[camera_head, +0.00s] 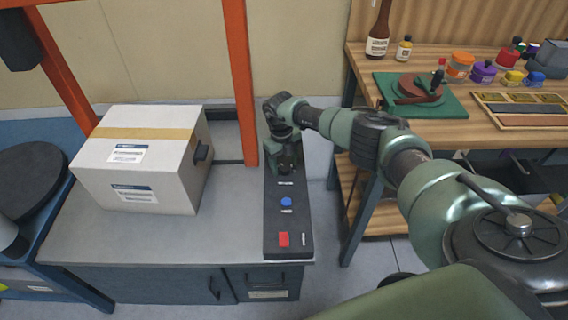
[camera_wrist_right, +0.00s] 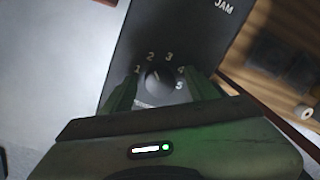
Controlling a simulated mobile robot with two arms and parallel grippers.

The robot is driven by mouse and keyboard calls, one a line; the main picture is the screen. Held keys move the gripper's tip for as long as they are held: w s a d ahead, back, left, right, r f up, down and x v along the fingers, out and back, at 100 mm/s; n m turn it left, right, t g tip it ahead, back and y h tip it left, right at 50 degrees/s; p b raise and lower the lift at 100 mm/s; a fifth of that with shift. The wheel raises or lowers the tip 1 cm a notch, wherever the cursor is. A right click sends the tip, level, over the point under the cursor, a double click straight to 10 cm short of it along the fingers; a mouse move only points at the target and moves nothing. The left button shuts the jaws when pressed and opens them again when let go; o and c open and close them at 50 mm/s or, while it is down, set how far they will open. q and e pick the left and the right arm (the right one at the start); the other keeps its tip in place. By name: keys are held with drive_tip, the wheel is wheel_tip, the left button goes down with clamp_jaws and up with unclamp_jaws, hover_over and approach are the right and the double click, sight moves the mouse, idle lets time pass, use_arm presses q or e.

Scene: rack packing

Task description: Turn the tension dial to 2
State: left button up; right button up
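The tension dial (camera_wrist_right: 158,79) is a dark round knob on the dark panel (camera_wrist_right: 182,35), ringed by the numbers 1 to 5. A small light mark on it points up and left, roughly between 1 and 2; the exact setting is hard to read. My right gripper (camera_wrist_right: 160,84) has one finger on each side of the dial, with a gap appearing at both sides. In the head view the right gripper (camera_head: 287,163) points down over the far end of the panel (camera_head: 271,223) and hides the dial. My left gripper is not in view.
A closed carton (camera_head: 150,170) stands left of the panel on the grey bench (camera_head: 227,230). The panel also carries a blue button (camera_head: 286,202) and a red button (camera_head: 283,239). A wooden workbench (camera_head: 490,125) stands at right.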

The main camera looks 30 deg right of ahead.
sight(283, 166)
drive_tip(key=shift+r, duration=0.1)
drive_tip(key=r, duration=0.7)
drive_tip(key=shift+a+r, duration=0.25)
drive_tip(key=shift+a, duration=0.05)
